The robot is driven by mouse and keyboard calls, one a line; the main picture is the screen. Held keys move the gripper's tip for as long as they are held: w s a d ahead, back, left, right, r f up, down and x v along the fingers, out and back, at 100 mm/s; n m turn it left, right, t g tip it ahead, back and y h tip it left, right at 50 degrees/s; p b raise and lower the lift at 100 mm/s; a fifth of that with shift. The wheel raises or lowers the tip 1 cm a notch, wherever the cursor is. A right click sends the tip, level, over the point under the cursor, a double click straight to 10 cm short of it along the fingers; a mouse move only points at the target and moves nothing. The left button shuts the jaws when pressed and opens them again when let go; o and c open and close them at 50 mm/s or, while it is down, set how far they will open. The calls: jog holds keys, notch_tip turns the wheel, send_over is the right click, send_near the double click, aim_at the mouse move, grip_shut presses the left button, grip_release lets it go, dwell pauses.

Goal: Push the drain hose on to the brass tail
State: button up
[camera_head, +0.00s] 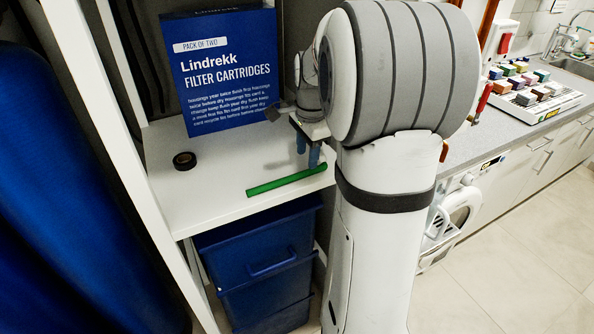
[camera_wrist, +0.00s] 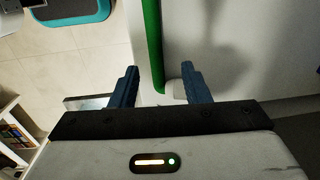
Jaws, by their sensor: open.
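A straight green tube, which looks like the drain hose (camera_head: 287,181), lies on the white shelf near its front edge. It also shows in the wrist view (camera_wrist: 153,40), running down from the top edge to between my fingertips. My gripper (camera_head: 308,149) is open just above the tube's right part, blue fingers pointing down. In the wrist view my gripper (camera_wrist: 159,70) has its fingers on either side of the tube's line, with nothing clamped. I cannot make out the brass tail in either view; my arm hides part of the shelf's right side.
A blue filter cartridge box (camera_head: 222,70) stands at the back of the shelf (camera_head: 205,205). A black tape roll (camera_head: 185,160) lies left of the tube. Blue bins (camera_head: 262,270) are below. A counter with a tray of coloured blocks (camera_head: 525,85) is at right.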

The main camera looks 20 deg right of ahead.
aim_at(305, 172)
jog(key=f, duration=0.3)
jog(key=shift+s+a+f+p, duration=0.2)
jog(key=shift+a+f+p, duration=0.1)
jog(key=shift+a+f, duration=0.1)
jog(key=shift+w+d+f, duration=0.1)
jog(key=shift+f, duration=0.3)
grip_shut()
